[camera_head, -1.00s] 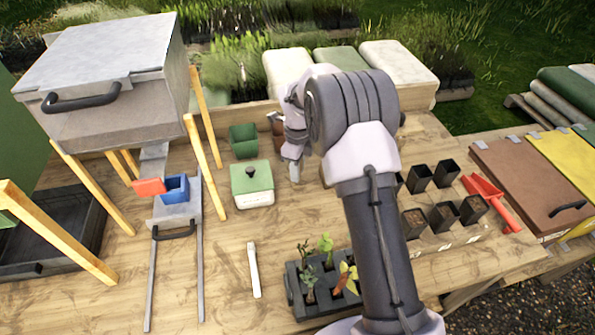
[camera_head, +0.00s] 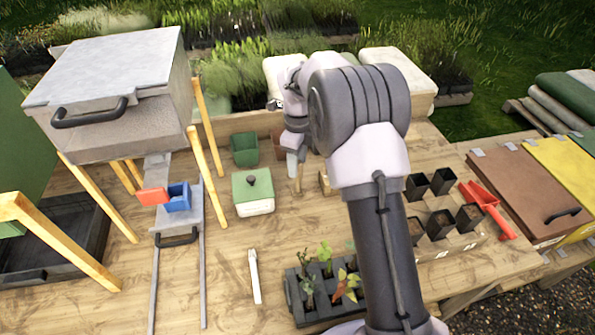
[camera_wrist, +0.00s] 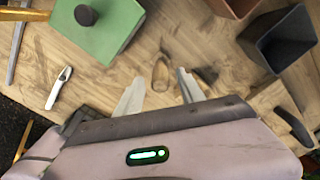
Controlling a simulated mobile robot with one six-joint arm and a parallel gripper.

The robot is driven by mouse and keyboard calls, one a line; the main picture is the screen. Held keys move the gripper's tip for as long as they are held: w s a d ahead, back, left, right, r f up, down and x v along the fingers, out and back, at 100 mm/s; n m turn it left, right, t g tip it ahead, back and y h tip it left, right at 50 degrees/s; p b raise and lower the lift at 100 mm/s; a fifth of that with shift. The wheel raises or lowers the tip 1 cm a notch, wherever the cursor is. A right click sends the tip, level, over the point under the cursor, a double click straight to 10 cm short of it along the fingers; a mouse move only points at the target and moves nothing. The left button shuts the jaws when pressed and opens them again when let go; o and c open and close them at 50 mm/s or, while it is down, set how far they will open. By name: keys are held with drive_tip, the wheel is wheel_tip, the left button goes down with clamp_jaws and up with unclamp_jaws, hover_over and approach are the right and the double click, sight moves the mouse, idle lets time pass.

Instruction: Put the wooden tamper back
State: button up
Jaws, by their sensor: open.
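A small wooden piece, which looks like the tamper (camera_wrist: 160,74), shows in the wrist view just beyond and between the fingertips. In the head view it shows as a short brown upright piece (camera_head: 299,178) right beside the fingers. My gripper (camera_wrist: 157,84) is open, with its two pale fingers apart; it also shows in the head view (camera_head: 292,164), pointing down over the bench. A gap shows between the fingers and the wooden piece in the wrist view. Whether the piece stands in a holder I cannot tell.
A green-lidded box (camera_head: 253,195) and a green pot (camera_head: 244,150) stand left of my gripper. A dark square pot (camera_wrist: 279,42) is close on its right in the wrist view. A seedling tray (camera_head: 290,292) and black pots (camera_head: 440,222) stand nearer and right.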

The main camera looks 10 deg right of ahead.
wheel_tip(320, 180, up, 5)
drive_tip(key=shift+r+p, duration=0.1)
drive_tip(key=shift+p, duration=0.4)
drive_tip(key=s+a+r+n+t+y, duration=0.1)
drive_tip(key=s+a+r+n+t, duration=0.15)
drive_tip(key=s+r+n, duration=0.9)
drive_tip(key=s+r+n+t, duration=0.1)
drive_tip(key=s+n, duration=0.3)
drive_tip(key=s, duration=0.7)
drive_tip(key=s+a+r+n+t+y, duration=0.1)
drive_tip(key=s+n, duration=0.4)
drive_tip(key=s, duration=0.6)
drive_tip(key=shift+a+r+t, duration=0.15)
drive_tip(key=shift+r+t, duration=0.5)
drive_tip(key=shift+r, duration=0.25)
drive_tip(key=shift+f, duration=0.1)
wheel_tip(320, 180, down, 8)
drive_tip(key=b, duration=0.8)
drive_tip(key=shift+r, duration=0.2)
